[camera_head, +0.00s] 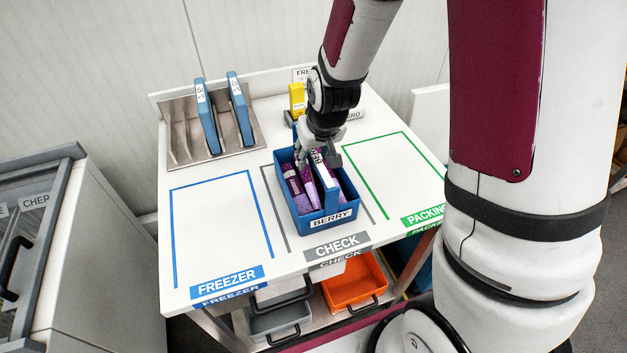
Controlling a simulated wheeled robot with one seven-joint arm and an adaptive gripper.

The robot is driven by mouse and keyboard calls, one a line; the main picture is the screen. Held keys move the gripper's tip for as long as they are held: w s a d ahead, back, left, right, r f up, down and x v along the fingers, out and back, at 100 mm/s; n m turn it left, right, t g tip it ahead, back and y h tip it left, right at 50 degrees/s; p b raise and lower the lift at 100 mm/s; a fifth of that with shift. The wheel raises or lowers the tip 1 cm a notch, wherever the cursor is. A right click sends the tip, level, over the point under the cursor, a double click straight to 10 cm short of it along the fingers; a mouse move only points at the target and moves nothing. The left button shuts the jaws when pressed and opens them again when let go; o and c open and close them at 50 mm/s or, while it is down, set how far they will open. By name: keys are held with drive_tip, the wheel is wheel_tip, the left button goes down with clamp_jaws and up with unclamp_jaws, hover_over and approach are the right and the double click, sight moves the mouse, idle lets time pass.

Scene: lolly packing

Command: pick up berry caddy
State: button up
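The berry caddy (304,228) is a blue open box with a white BERRY label on its front. It stands upright in the grey-outlined CHECK area in the middle of the white table. Purple packs (309,186) lie in it on both sides of a raised blue middle part with a white labelled strip. My gripper (319,161) points down over the caddy, near the top of this middle part. Its fingers look spread apart, one to each side. Any contact is too small to see, and my gripper hides the caddy's back.
A metal rack (182,135) with two blue upright panels stands at the back left. A yellow pack (297,98) stands behind the caddy. The blue-outlined FREEZER area (220,225) and green-outlined PACKING area (385,175) look empty. An orange bin (352,287) is below the table.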

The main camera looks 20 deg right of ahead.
clamp_jaws()
drive_tip(key=shift+w+r, duration=0.1)
drive_tip(key=shift+r, duration=0.05)
idle(0.4)
